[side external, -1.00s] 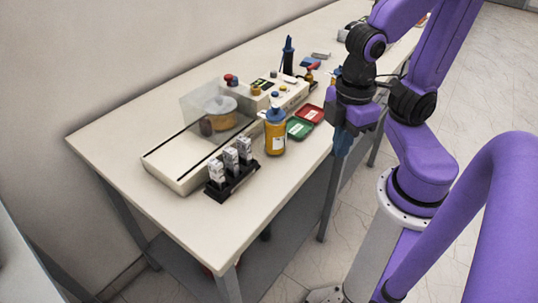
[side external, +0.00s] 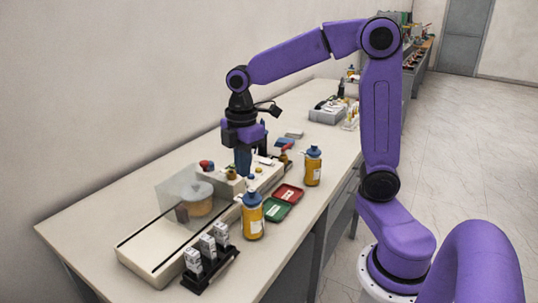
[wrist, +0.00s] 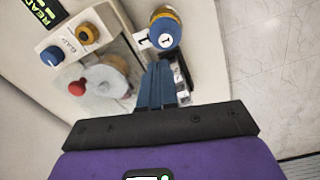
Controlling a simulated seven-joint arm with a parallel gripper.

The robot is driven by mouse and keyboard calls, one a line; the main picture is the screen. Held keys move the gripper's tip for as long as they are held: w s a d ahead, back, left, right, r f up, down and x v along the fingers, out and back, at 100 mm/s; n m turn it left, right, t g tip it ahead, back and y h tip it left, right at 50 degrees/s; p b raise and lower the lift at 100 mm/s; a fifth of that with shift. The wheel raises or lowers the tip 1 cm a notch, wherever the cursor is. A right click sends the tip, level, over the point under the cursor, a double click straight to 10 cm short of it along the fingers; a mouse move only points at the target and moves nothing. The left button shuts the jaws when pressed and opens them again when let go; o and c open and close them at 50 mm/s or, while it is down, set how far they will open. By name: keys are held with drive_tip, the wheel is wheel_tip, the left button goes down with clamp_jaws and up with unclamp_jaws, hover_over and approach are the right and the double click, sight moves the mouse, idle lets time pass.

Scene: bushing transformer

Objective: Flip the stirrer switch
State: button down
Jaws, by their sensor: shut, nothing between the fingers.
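The beige tester (side external: 150,258) lies along the table, with a clear cover over a cup (side external: 197,200). Its panel is at the far end. In the wrist view the panel has a blue knob (wrist: 52,55), a yellow knob (wrist: 88,33) and part of a display (wrist: 42,12) reading "READ". A red knob (wrist: 77,87) sits lower, beside the clear cover. I cannot tell which control is the stirrer switch. My gripper (side external: 243,174) points down over the panel area, shut and empty. Its blue fingertips (wrist: 160,66) are together; contact is not clear, and the fingers hide part of the panel.
A blue-capped orange bottle (side external: 252,220) stands beside the tester, near green (side external: 268,213) and red (side external: 286,192) trays. Another bottle (side external: 313,168) stands farther back. The table's front left is clear.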

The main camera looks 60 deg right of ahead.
drive_tip(key=w+d+r+n, duration=0.1)
drive_tip(key=w+d, duration=0.8)
drive_tip(key=d, duration=0.4)
drive_tip(key=n, duration=0.2)
hover_over(269, 161)
drive_tip(key=shift+s+r, duration=0.1)
drive_tip(key=shift+a, duration=0.1)
wheel_tip(269, 161, down, 14)
drive_tip(key=shift+f, duration=0.1)
